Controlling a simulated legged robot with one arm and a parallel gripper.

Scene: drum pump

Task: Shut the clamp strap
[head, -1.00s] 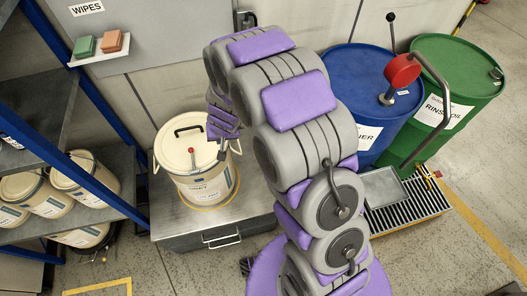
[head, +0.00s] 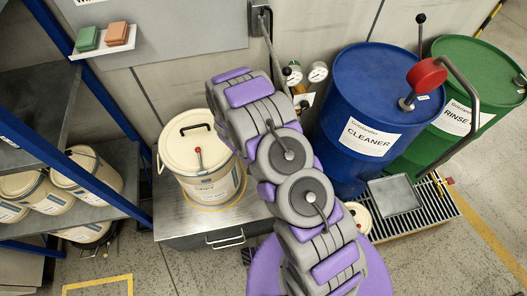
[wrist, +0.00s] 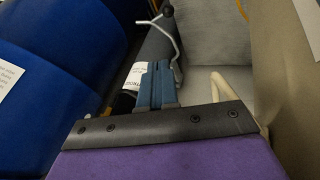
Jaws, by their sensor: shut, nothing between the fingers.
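No clamp strap can be made out for certain. In the wrist view a bent pale metal rod (wrist: 174,38) with a black ball end stands beside a dark grey cylinder (wrist: 152,58) with a white label; I cannot tell whether the rod is part of a clamp. My gripper (wrist: 160,66) is shut and empty, its blue-grey fingers pointing toward that cylinder and overlapping it in the picture. Contact cannot be told. In the head view my arm hides the gripper.
The blue cleaner drum (head: 372,105) stands right of my arm, with the green rinse drum (head: 462,110) beyond it. A cream pail (head: 202,165) stands on a metal cabinet (head: 170,215) at left. Pressure gauges (head: 318,72) are at the wall.

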